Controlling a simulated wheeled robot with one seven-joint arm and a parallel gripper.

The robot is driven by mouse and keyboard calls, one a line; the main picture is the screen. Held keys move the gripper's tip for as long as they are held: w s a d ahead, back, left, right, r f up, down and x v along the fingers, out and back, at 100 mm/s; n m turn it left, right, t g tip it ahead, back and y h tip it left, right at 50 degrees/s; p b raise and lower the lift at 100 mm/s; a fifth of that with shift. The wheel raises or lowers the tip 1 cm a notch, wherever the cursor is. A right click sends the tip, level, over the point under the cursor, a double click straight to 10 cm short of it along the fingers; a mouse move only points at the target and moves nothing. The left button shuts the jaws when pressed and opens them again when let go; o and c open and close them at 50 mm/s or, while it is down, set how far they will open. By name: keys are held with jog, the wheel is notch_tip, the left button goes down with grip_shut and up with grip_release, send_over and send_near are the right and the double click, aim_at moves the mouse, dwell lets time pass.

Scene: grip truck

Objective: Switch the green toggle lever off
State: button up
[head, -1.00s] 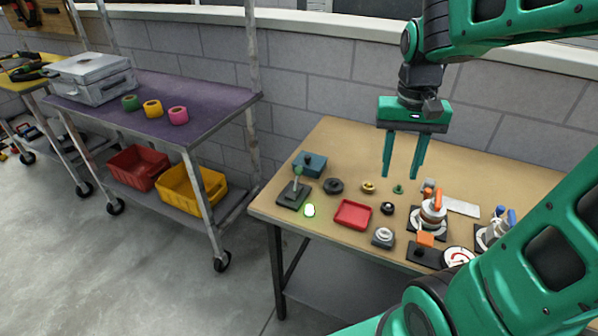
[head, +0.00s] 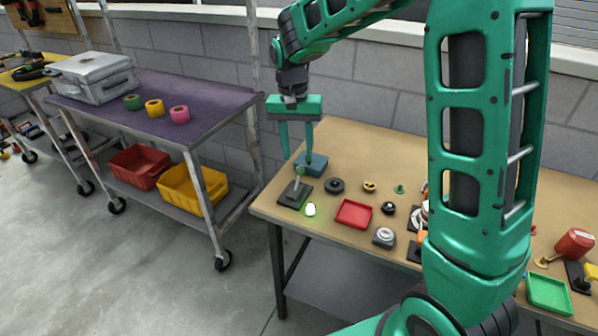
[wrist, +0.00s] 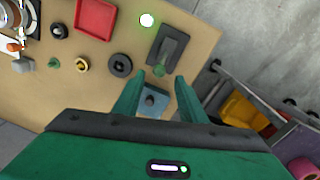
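The green toggle lever (head: 299,172) stands up from a dark base plate (head: 294,194) at the left end of the tan workbench. In the wrist view the lever's green knob (wrist: 158,71) shows just beyond my fingertips, with its dark base (wrist: 168,46) behind it. A small lamp (head: 310,210) beside the base glows white-green. My gripper (head: 298,155) is open and empty, pointing down above the lever's area. In the wrist view its fingers (wrist: 155,80) are spread apart, with a blue-grey box (wrist: 152,102) between and below them. I cannot tell the exact height above the lever.
Near the lever are a black ring (head: 334,186), a red tray (head: 354,213) and a grey push button (head: 384,237). A cart with a purple top (head: 205,105) stands left of the bench. My arm hides much of the bench's right side.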

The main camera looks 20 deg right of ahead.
aim_at(300, 167)
jog(key=f, duration=0.7)
jog(key=shift+s+d+f, duration=0.15)
jog(key=shift+d+f, duration=0.1)
jog(key=shift+d, duration=0.05)
grip_shut()
